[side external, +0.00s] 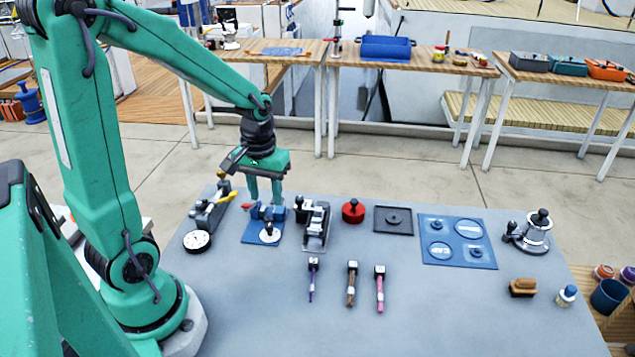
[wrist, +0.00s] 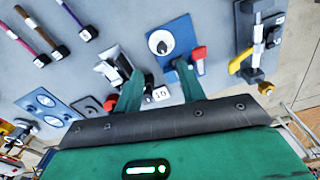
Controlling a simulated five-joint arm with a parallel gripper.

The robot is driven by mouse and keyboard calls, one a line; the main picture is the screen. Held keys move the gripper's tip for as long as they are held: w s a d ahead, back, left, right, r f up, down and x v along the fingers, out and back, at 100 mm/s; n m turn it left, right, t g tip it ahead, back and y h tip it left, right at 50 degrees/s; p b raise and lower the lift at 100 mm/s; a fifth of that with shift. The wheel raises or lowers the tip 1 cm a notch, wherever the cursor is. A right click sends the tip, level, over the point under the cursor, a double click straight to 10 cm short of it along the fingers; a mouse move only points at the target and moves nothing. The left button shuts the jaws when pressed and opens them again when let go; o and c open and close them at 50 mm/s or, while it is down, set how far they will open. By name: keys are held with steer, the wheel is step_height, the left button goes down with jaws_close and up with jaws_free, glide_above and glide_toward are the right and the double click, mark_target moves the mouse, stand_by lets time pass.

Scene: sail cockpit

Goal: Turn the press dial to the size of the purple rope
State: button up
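The purple rope (side external: 311,286) is a short upright-lying piece with a dark-and-white end block, leftmost of three ropes on the grey table; it also shows at the top of the wrist view (wrist: 72,16). The press (side external: 250,234) seems to be the blue-based device with a red-tipped handle. Its round white dial (side external: 270,236) has a dark knob or pointer, clearer in the wrist view (wrist: 160,42); I cannot read its marks. My gripper (side external: 265,198) is above the far side of the press. Its two green fingers (wrist: 158,70) are apart with nothing between them.
Brown (side external: 351,288) and pink (side external: 380,292) ropes lie right of the purple one. A round gauge (side external: 197,241) is left of the press, and a metal device (side external: 315,228) is right of it. A red knob (side external: 353,211) stands farther right. The table front is clear.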

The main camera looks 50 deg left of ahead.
mark_target(269, 225)
steer(key=shift+a+f, duration=0.35)
steer(key=shift+f, duration=0.2)
steer(key=shift+w+d+f, duration=0.1)
steer(key=shift+f, duration=3.8)
steer(key=shift+c, duration=0.4)
jaws_close()
